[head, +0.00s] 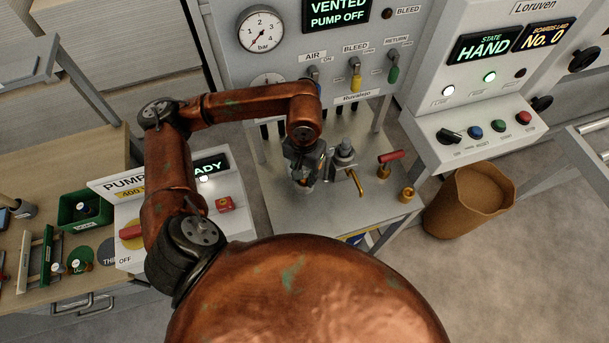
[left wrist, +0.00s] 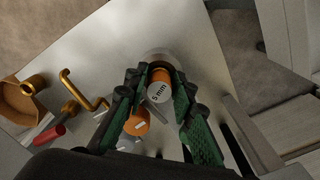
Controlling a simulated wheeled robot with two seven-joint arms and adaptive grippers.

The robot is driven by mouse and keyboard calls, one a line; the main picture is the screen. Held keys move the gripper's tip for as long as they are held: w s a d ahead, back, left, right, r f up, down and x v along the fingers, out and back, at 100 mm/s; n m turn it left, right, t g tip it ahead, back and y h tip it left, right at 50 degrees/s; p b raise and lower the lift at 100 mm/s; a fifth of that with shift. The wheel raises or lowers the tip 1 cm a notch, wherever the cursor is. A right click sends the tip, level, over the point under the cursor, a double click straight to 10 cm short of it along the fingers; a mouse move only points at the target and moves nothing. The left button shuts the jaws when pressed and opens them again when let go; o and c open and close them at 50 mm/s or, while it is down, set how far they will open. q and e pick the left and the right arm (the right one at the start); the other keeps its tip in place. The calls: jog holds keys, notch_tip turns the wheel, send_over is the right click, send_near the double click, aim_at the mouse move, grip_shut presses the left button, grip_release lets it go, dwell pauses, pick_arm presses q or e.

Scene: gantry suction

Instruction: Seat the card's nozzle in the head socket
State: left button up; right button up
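A short orange-and-grey nozzle (left wrist: 160,92), its pale end face marked "5 mm", sits between the fingertips of my left gripper (left wrist: 158,80). Both green-padded fingers appear to touch its sides. A grey round rim (left wrist: 160,56) shows just beyond it; I cannot tell if the nozzle is seated there. A second orange cylinder (left wrist: 137,122) with a white label shows by one finger, partly hidden. In the head view my left gripper (head: 303,178) points down low over the metal bench (head: 290,205), left of a grey upright fitting (head: 345,151). My right gripper is out of view.
A panel (head: 330,42) reading "VENTED PUMP OFF" rises behind. A green bin (head: 85,209) is at left, a brown bucket (head: 470,200) at right.

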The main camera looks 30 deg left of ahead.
pick_arm(q)
jog(key=o, duration=0.3)
notch_tip(320, 180, up, 12)
jog(key=shift+f, duration=0.1)
dwell(0.6)
dwell(0.4)
